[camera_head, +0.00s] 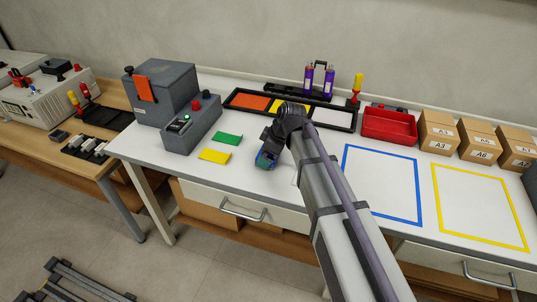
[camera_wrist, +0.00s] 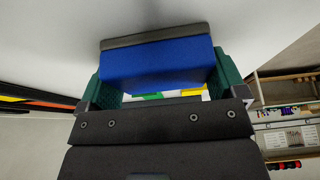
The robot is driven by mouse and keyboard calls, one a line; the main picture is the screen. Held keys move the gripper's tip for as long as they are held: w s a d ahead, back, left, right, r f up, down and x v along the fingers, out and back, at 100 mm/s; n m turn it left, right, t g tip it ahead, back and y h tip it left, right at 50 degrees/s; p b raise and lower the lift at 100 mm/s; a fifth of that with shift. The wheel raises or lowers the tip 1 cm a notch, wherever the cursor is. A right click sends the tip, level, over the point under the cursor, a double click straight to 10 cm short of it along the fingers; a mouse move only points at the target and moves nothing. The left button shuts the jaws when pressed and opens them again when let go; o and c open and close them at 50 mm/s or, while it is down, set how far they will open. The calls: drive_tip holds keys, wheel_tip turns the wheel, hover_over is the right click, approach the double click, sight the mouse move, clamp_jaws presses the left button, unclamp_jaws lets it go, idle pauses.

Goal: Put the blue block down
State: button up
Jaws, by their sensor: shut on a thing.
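The blue block (camera_wrist: 155,64) fills the upper middle of the wrist view, with a dark grey strip along its far edge. My gripper (camera_wrist: 160,85) has a green finger at each side of the block and is shut on it. In the head view my gripper (camera_head: 266,160) is over the white table, right of the green plate (camera_head: 228,139) and yellow plate (camera_head: 214,156). Only a small patch of the block (camera_head: 263,159) shows there. I cannot tell whether the block touches the table.
A blue-outlined square (camera_head: 385,185) and a yellow-outlined square (camera_head: 480,205) lie empty on the right. Behind are a three-part tray (camera_head: 245,110), a red bin (camera_head: 389,126) and several cardboard boxes (camera_head: 437,133). A grey machine (camera_head: 160,92) stands left.

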drive_tip(key=o, duration=0.6)
drive_tip(key=shift+r+p, duration=0.35)
drive_tip(key=shift+p, duration=0.15)
drive_tip(key=p+v, duration=1.1)
drive_tip(key=v, duration=0.1)
drive_tip(key=s+d+f+m+g+h, duration=0.1)
drive_tip(key=s+d+m+h, duration=0.3)
drive_tip(key=s+d+m, duration=1)
drive_tip(key=s, duration=0.3)
drive_tip(key=shift+s+f, duration=0.25)
drive_tip(key=shift+f, duration=0.1)
wheel_tip(320, 180, up, 6)
drive_tip(key=p, duration=0.5)
drive_tip(key=shift+f, duration=0.15)
